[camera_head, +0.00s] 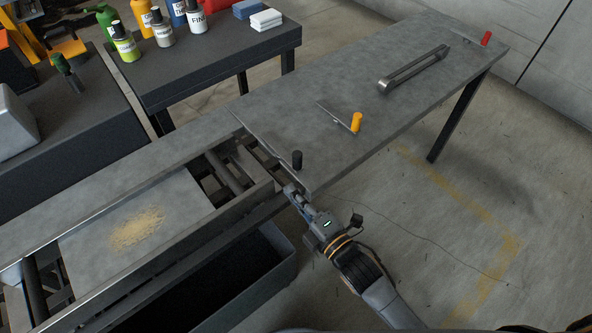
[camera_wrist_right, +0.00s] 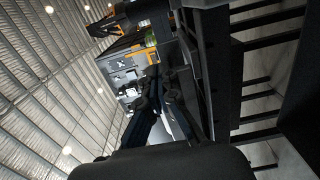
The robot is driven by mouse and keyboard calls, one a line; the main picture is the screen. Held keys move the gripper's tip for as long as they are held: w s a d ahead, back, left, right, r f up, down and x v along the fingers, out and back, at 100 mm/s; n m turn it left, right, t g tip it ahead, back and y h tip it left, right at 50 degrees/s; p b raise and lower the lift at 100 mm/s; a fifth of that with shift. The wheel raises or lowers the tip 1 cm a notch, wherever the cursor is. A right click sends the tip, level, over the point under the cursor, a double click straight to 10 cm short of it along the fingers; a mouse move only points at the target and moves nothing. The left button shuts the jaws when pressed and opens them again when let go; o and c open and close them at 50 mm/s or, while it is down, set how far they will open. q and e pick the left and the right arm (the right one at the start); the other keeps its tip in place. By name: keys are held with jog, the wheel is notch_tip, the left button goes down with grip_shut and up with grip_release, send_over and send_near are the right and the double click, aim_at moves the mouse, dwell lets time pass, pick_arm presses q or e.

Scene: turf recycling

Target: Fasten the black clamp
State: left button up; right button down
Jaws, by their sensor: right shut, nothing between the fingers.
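The black clamp (camera_head: 297,159) shows as a short black cylindrical knob at the near left corner of the grey table. Its lower parts are partly hidden beside the table edge. My right gripper (camera_head: 289,190) is just below and in front of the knob, close to the table edge, with its fingers together and nothing held. Whether it touches the clamp I cannot tell. In the right wrist view the dark fingers (camera_wrist_right: 160,130) point along a dark metal frame; the knob cannot be made out there. My left gripper is out of view.
A yellow-knobbed clamp (camera_head: 356,122) and a red-knobbed clamp (camera_head: 486,38) stand along the table (camera_head: 310,110). A metal bar handle (camera_head: 413,69) lies between them. A conveyor with a sand-covered slab (camera_head: 180,190) is at left. Bottles stand on a black table (camera_head: 215,60) behind.

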jog(key=x, duration=0.4)
jog(key=shift+r, duration=0.15)
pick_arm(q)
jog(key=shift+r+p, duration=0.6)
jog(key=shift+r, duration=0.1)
pick_arm(e)
jog(key=shift+w+d, duration=1.4)
jog(key=shift+d, duration=0.05)
jog(key=shift+d, duration=0.15)
